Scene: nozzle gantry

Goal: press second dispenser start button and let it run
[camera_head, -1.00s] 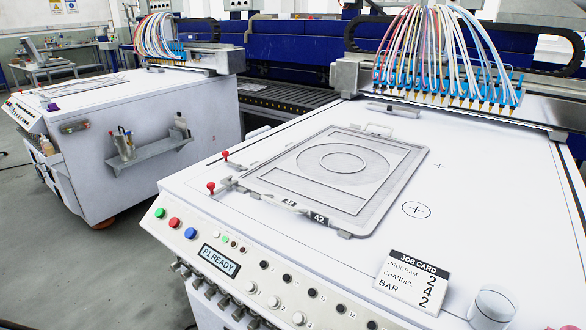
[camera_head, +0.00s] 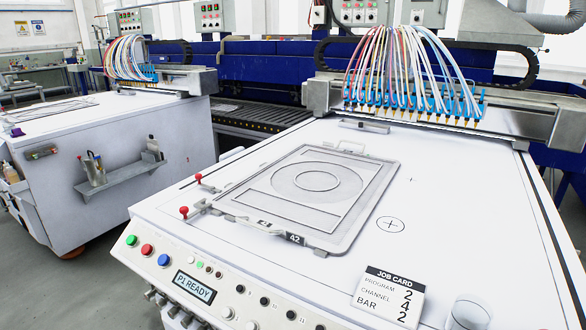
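The near dispenser machine (camera_head: 290,140) is a white table with a gantry (camera_head: 420,110) of blue-and-gold nozzles and coloured tubes. Its front panel holds a green button (camera_head: 131,240), a red button (camera_head: 147,249) and a blue button (camera_head: 163,260). The panel display (camera_head: 194,287) reads "P1 READY". A job card (camera_head: 390,297) on the table reads program 2, channel 4, bar 2. A grey frame tray (camera_head: 362,225) marked 42 lies flat, with two red-knobbed clamps (camera_head: 184,212) at its left. My gripper is out of view. I cannot tell which machine counts as second.
A similar white machine (camera_head: 150,115) stands at the left, with a shelf (camera_head: 120,178) of tools and bottles on its side. A floor gap separates the machines. A clear cylindrical cup (camera_head: 468,314) stands at the near right. Wall control boxes (camera_head: 352,12) hang behind.

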